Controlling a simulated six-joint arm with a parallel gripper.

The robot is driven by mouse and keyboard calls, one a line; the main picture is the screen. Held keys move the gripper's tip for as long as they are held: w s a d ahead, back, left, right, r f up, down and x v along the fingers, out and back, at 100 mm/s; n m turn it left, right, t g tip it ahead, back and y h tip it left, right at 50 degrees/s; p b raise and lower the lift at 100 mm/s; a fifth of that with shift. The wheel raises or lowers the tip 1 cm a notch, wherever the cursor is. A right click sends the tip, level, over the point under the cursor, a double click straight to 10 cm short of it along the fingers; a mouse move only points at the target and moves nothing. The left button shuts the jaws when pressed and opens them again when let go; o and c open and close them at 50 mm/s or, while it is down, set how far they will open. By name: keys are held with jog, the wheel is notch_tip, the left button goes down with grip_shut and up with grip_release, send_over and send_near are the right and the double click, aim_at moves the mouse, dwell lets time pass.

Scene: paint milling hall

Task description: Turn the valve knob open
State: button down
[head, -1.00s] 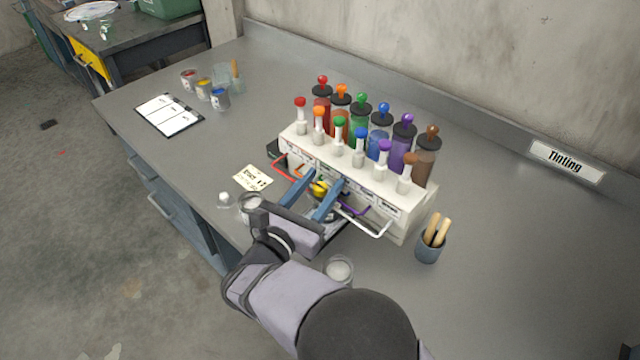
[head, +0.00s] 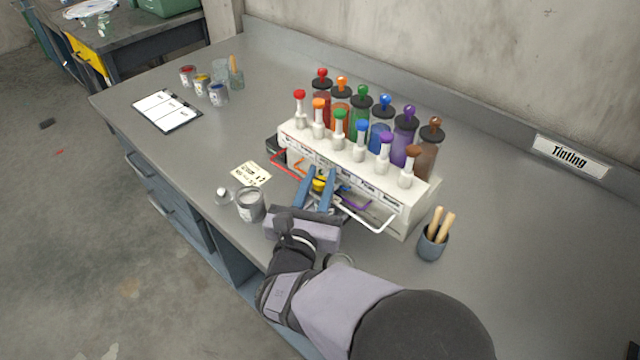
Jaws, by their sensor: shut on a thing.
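A white dispenser rack (head: 408,215) stands on the grey bench and carries several colored paint bottles with matching round tops. A yellow valve knob (head: 319,184) sits at the rack's front, low and left of middle. My gripper (head: 319,180) reaches to the rack's front with its two blue fingers on either side of the yellow knob, shut on it. The fingers and wrist partly hide the knob and whatever lies under it.
A grey open can (head: 250,204) and a small clear bottle (head: 223,196) stand just left of my wrist. A note card (head: 250,174) lies behind them. A white bar handle (head: 372,222) juts from the rack's front right. A cup with wooden sticks (head: 432,243) stands right of the rack.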

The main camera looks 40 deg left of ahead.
jog(key=n+y+b, duration=0.1)
jog(key=n+g+y+b, duration=0.1)
jog(key=g+y+b, duration=0.1)
jog(key=b, duration=0.1)
jog(key=shift+w+d+f+n+y, duration=0.1)
jog(key=shift+f+n+y, duration=0.2)
jog(key=shift+n, duration=0.1)
jog(key=shift+r+n+g+y+b, duration=0.2)
jog(key=shift+n+g+y+b, duration=0.55)
jog(key=shift+g+b, duration=0.4)
jog(key=shift+r+y, duration=0.1)
jog(key=shift+y, duration=0.15)
jog(key=c, duration=1.5)
grip_release()
jog(key=shift+r+t+p, duration=0.15)
jog(key=shift+t+p, duration=0.1)
jog(key=shift+p, duration=0.25)
